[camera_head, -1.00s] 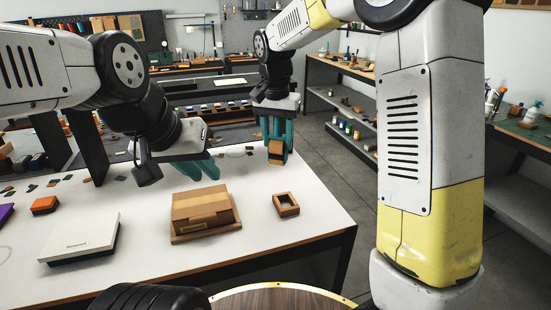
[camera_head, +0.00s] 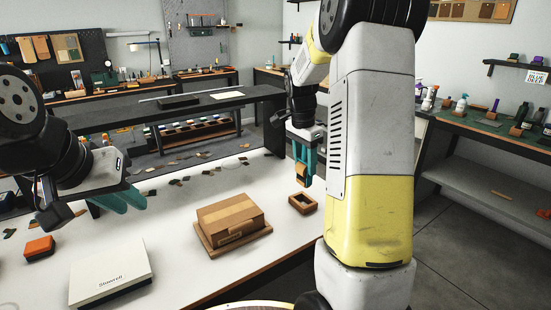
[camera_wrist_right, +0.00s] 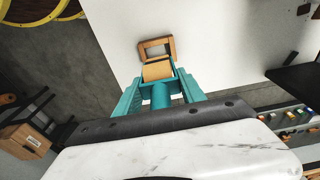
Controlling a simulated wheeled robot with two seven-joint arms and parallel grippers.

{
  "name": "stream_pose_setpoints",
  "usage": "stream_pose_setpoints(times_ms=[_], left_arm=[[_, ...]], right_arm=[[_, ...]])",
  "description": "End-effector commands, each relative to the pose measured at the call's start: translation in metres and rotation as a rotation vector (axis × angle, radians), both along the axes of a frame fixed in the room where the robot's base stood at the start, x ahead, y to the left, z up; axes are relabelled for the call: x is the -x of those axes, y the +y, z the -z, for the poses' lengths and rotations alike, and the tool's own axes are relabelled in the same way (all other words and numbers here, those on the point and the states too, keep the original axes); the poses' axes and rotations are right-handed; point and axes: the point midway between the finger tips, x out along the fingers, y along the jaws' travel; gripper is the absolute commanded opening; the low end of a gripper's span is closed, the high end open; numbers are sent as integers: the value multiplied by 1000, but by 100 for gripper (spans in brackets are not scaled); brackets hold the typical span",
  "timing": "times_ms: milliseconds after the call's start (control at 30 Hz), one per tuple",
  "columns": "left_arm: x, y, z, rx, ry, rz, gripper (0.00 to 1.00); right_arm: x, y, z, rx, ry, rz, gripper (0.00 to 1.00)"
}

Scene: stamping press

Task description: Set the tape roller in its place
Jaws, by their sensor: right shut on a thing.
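My right gripper (camera_head: 304,172) is shut on the tape roller (camera_head: 299,171), which shows a tan band. It hangs above the small square wooden holder (camera_head: 302,208) at the right end of the white table. In the right wrist view, the tan roller (camera_wrist_right: 158,70) sits between the teal fingers (camera_wrist_right: 160,88), and the open wooden holder (camera_wrist_right: 169,43) lies just beyond it. The roller overlaps the holder's near edge there, and the head view shows a gap between them. My left gripper (camera_head: 122,200) is over the left of the table, with no object visible in it; its finger gap is unclear.
A cardboard box on a wooden base (camera_head: 232,217) stands left of the holder. A white box (camera_head: 110,272) and an orange block (camera_head: 39,248) lie farther left. Small dark pieces are scattered along the table's far side. The table edge is close to the holder.

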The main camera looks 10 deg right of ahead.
Motion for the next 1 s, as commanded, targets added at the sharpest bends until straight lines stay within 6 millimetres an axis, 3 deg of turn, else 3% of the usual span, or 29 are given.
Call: stream_pose_setpoints(times_ms=[433, 1000], left_arm=[[0, 0, 0, 0, 0, 0, 24], [0, 0, 0, 0, 0, 0, 24]], right_arm=[[1, -2, 3, 1, 0, 6, 0], [0, -2, 46, 1, 0, 6, 0]])
